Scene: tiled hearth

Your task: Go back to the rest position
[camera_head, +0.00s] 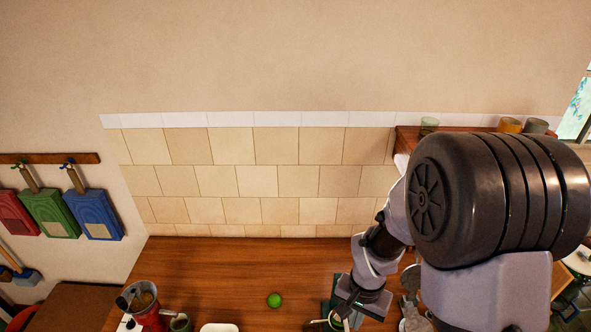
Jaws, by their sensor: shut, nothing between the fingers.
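My arm comes in from the right and reaches down to the wooden counter (215,268). Its large dark joint fills much of the right side. My gripper (345,312) is at the bottom edge of the picture, low over the counter, right of a small green ball-like thing (274,300). It is shut and empty; its fingertips are small and hard to make out. A dark green thing and a pale-rimmed round thing show close around it. I cannot tell whether it touches them.
A shelf (408,139) with several cups is at upper right. Coloured boards hang at left. The counter's back left is clear.

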